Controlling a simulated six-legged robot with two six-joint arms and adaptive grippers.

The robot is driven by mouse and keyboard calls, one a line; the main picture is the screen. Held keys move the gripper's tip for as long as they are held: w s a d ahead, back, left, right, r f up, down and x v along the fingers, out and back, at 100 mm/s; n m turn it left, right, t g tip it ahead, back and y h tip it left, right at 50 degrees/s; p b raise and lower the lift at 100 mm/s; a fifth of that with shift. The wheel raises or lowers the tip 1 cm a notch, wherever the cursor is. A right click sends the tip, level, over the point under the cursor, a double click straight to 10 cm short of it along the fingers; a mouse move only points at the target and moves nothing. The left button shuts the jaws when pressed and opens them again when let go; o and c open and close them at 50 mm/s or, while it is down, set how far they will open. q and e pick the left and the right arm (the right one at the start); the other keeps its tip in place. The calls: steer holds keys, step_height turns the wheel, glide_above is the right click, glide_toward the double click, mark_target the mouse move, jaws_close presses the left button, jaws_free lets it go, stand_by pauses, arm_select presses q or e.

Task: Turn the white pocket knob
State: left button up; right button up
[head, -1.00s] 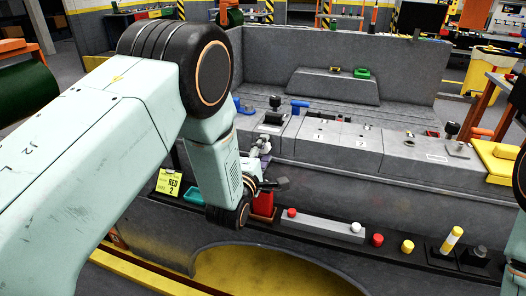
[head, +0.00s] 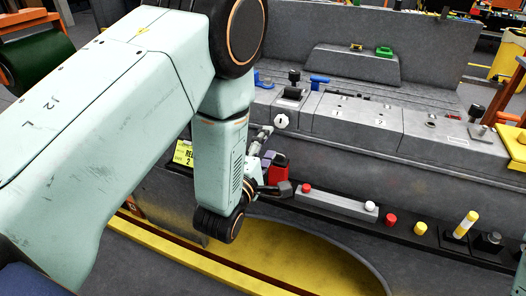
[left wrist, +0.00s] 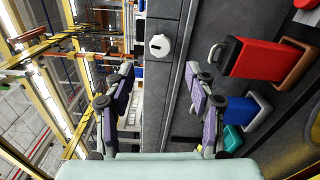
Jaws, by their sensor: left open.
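The white pocket knob (head: 281,121) is a small round knob with a dark slot, on the front of the grey console. In the left wrist view the white knob (left wrist: 159,47) lies ahead, between the lines of the two fingers and beyond their tips. My left gripper (head: 272,162) is beside the console front, below the knob and apart from it. In the left wrist view its purple-padded fingers (left wrist: 158,80) are spread, with nothing between them. My right gripper is not in view.
A red block (left wrist: 262,60) in a holder and a blue block (left wrist: 243,112) stand close to the right finger. A grey bar (head: 338,203) with a red and a white knob lies on the dark ledge. A yellow-striped post (head: 465,225) stands further right.

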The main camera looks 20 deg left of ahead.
arm_select(q)
steer(key=shift+s, duration=1.2)
steer(key=shift+w, duration=0.1)
steer(key=s+a+f+m+g+b, duration=0.1)
steer(key=s+f+m+g, duration=0.4)
steer(key=f+m, duration=0.3)
steer(key=s+a+f+m+g, duration=0.1)
steer(key=s+f+m+g, duration=0.4)
steer(key=f, duration=0.4)
steer(key=s+a+f+m+g+b, duration=0.1)
steer(key=s+f+g, duration=0.3)
steer(key=s, duration=0.8)
steer(key=s+a+f+m+g+b, duration=0.1)
steer(key=s+f+m+g+b, duration=0.2)
steer(key=s+f, duration=0.6)
steer(key=s+m+g, duration=0.1)
steer(key=s, duration=0.3)
steer(key=shift+m+y+b, duration=0.3)
steer(key=shift+b, duration=0.05)
